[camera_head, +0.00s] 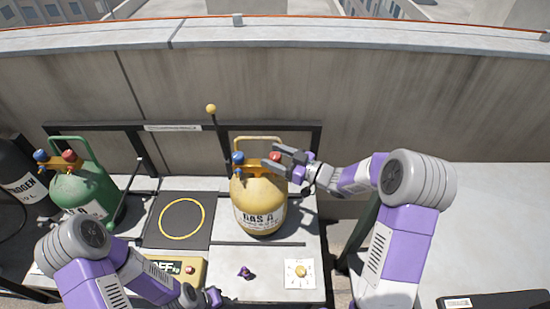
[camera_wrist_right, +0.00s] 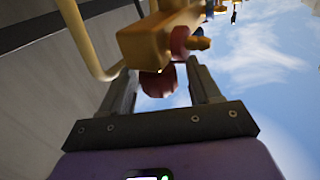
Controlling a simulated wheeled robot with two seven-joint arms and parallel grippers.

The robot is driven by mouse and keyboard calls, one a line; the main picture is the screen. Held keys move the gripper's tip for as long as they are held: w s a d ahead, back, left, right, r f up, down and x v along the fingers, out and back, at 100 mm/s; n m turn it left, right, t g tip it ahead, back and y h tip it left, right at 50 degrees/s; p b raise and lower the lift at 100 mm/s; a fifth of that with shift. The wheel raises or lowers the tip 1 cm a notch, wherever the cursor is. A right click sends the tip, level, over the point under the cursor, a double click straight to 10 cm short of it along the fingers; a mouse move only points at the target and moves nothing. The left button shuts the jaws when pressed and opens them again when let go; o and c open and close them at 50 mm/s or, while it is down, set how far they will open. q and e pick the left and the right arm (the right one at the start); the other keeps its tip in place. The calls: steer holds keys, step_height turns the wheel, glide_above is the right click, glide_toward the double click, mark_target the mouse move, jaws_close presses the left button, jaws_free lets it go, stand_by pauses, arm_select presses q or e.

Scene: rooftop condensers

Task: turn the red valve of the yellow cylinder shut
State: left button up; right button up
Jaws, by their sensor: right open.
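The yellow cylinder (camera_head: 262,212), labelled GAS A, stands upright on the bench, with a brass valve block and handle on top. Its red valve (camera_head: 275,156) is on the right of the block and its blue valve (camera_head: 238,157) on the left. My right gripper (camera_head: 279,160) reaches in from the right. In the right wrist view the red valve (camera_wrist_right: 159,80) shows between its two open fingers, below the brass block (camera_wrist_right: 160,36); contact cannot be told. My left gripper (camera_head: 207,298) is low at the bottom edge, away from the cylinder; its jaws are unclear.
A green cylinder (camera_head: 86,192) with its own blue and red valves stands left, beside a dark nitrogen cylinder (camera_head: 22,182). A black plate with a yellow ring (camera_head: 181,219), a yellow box (camera_head: 177,270) and a white card (camera_head: 299,274) lie on the bench. A concrete wall (camera_head: 400,110) is behind.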

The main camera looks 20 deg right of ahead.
steer(key=shift+a, duration=0.1)
steer(key=c, duration=1)
steer(key=shift+o, duration=0.2)
steer(key=m+t+h+b, duration=0.1)
steer(key=m+t+h, duration=0.1)
steer(key=m+h, duration=0.1)
steer(key=shift+f+t+h, duration=0.1)
steer(key=shift+t+h, duration=0.3)
steer(key=m+t+h, duration=0.1)
steer(key=m+h, duration=0.1)
steer(key=h, duration=0.1)
steer(key=m+t+h, duration=0.1)
steer(key=m+h, duration=0.2)
steer(key=h, duration=0.1)
steer(key=shift+a+t+h, duration=0.2)
steer(key=shift+t+h, duration=0.1)
steer(key=m+h, duration=0.2)
steer(key=h, duration=0.2)
steer(key=m+g+h, duration=0.1)
steer(key=m+h, duration=0.2)
steer(key=h, duration=0.1)
steer(key=shift+d+m+g+h, duration=0.2)
steer(key=shift+m+g+h, duration=1.4)
steer(key=shift+m+h, duration=0.75)
steer(key=shift+h, duration=0.45)
